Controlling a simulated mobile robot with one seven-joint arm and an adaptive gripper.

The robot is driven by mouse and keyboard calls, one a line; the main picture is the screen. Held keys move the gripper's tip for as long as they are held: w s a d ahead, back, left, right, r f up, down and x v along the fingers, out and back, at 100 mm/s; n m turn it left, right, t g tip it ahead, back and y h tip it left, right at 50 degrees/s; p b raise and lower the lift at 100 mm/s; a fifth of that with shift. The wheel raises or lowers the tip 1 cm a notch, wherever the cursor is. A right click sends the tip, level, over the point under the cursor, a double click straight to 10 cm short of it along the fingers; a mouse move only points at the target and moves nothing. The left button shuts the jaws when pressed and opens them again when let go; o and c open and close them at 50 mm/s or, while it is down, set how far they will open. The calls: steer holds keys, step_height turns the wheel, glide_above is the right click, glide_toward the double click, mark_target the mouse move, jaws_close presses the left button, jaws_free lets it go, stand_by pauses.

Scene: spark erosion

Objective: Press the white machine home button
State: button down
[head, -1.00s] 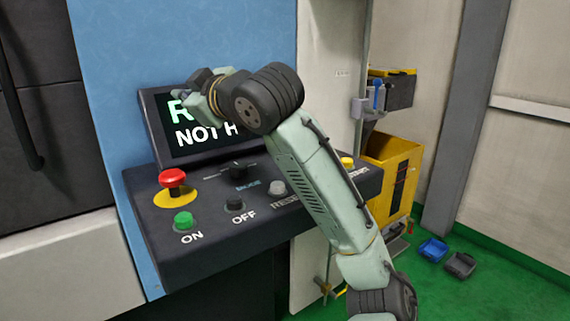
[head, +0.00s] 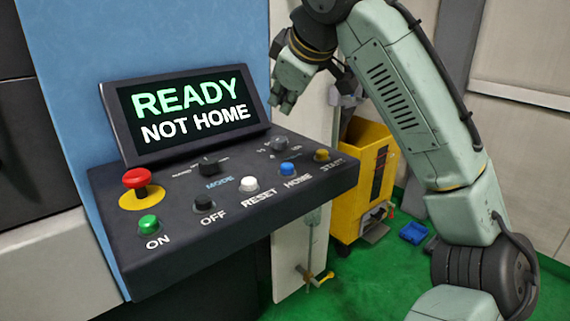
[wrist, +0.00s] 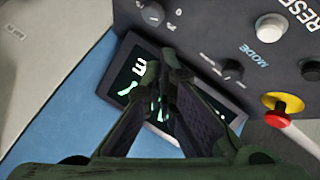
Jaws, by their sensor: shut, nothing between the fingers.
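The control panel (head: 225,235) is a dark sloped console. Its blue button (head: 287,169) is labelled HOME, and the white button (head: 248,184) left of it is labelled RESET. In the wrist view the white button (wrist: 270,28) is at the upper right; I cannot make out the blue one there. The screen (head: 190,112) reads "READY NOT HOME". My gripper (head: 281,103) hangs above the panel's back right, beside the screen's right edge, apart from the buttons. In the wrist view my gripper (wrist: 160,76) is shut and empty, its fingers overlapping the screen.
A red emergency stop (head: 137,180), a green ON button (head: 149,225), a black OFF button (head: 203,202) and a yellow START button (head: 321,155) share the panel. Dark knobs (head: 209,164) sit behind them. A yellow bin (head: 362,185) and a blue tray (head: 414,232) stand right.

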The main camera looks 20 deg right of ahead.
steer(key=b, duration=0.7)
glide_above(284, 166)
step_height(284, 166, down, 8)
steer(key=shift+r, duration=0.2)
steer(key=shift+f+b, duration=0.35)
steer(key=shift+f, duration=0.25)
steer(key=shift+f, duration=0.1)
stand_by(0.4)
steer(key=shift+f, duration=0.35)
